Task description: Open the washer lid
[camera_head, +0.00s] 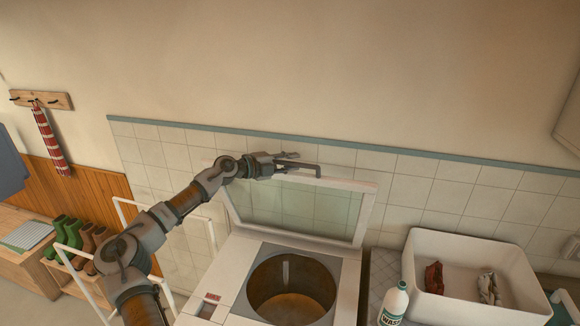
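The washer (228,265) is a white top-loader, with its round metal drum (290,290) uncovered below. Its lid (366,215), a pale frame around a glass pane, stands raised near upright at the back, in front of the tiled wall. My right gripper is not in view.
A white basin (455,308) holding a red cloth and a pale cloth stands right of the washer, with a white bottle (393,303) in front. A white rack (126,213) and boots (68,232) are on the left. The wall is close behind the lid.

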